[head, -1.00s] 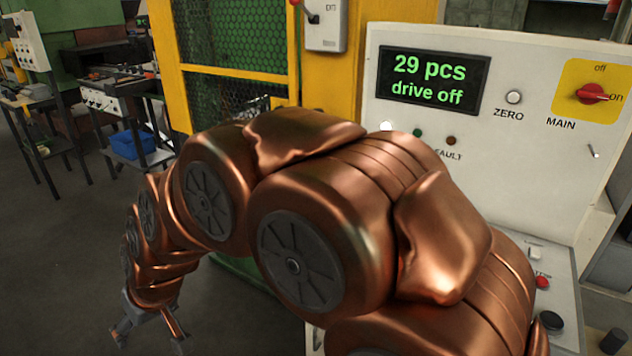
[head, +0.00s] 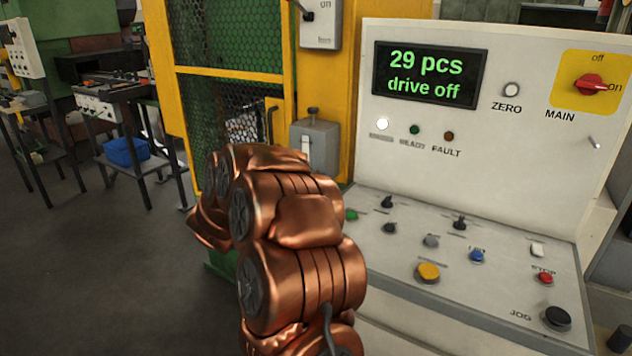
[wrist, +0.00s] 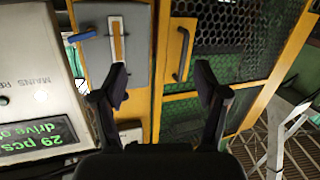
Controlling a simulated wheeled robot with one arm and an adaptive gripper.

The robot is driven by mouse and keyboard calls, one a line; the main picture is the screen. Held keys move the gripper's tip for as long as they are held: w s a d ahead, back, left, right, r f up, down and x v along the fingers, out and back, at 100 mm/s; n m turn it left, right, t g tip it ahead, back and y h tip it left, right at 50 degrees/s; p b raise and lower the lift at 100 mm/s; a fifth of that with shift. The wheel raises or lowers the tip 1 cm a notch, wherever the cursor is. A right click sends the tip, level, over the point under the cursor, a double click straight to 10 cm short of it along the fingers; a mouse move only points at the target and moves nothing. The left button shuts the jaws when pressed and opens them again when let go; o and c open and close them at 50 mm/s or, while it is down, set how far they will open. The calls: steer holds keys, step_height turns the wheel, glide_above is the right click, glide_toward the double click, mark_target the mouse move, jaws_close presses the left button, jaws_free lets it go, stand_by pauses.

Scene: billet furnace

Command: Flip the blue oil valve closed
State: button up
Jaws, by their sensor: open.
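In the wrist view a short blue lever (wrist: 82,36), which looks like the oil valve's handle, lies beside a grey box with a pale and orange strip. Its pivot and pipe cannot be made out. My gripper (wrist: 164,85) is open and empty, its two dark fingers wide apart. The lever is beyond and to the left of the left finger, clear of both fingers. In the head view my copper arm hides the gripper, and I cannot make out the blue lever there.
The control panel (head: 430,150) with knobs and buttons stands close to the right of my arm. The yellow guard frame (head: 345,90) and a grey box (head: 315,145) are ahead. Open floor lies left.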

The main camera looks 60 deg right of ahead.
steer(key=s+d+f+m+g+h, duration=0.1)
steer(key=s+d+m+g+h, duration=0.15)
steer(key=s+d+g, duration=0.45)
steer(key=d+t, duration=0.1)
steer(key=d, duration=0.5)
steer(key=shift+s+d+t+p, duration=0.3)
steer(key=shift+t, duration=0.1)
steer(key=c, duration=1.2)
steer(key=shift+o, duration=0.2)
steer(key=m+b, duration=0.2)
steer(key=shift+f+m, duration=0.25)
steer(key=shift+m, duration=0.1)
